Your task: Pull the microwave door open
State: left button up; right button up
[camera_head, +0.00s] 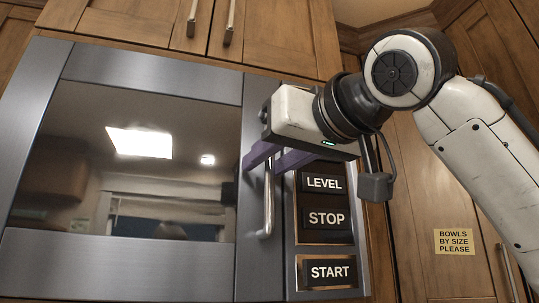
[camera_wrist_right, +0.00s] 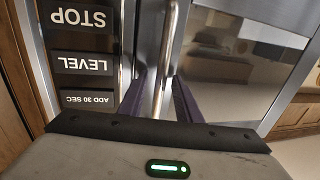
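The microwave door (camera_head: 150,90) has a grey steel frame around a dark reflective window, and it looks shut or nearly shut in the head view. Its upright metal bar handle (camera_head: 268,205) is at the door's right side. My right gripper (camera_head: 262,158) is at the upper part of the handle, its purple fingers pointing at the door. In the right wrist view the handle (camera_wrist_right: 166,60) runs between the two spread fingers (camera_wrist_right: 158,100), with space visible beside it. The handle's top is hidden by the gripper in the head view. My left gripper is not in view.
The button panel (camera_head: 325,220) with LEVEL, STOP and START is right of the handle, close under my right wrist. Wooden cabinets (camera_head: 285,40) are above, and another cabinet with a yellow note (camera_head: 454,241) is at the right. The space before the door's window looks clear.

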grip_shut()
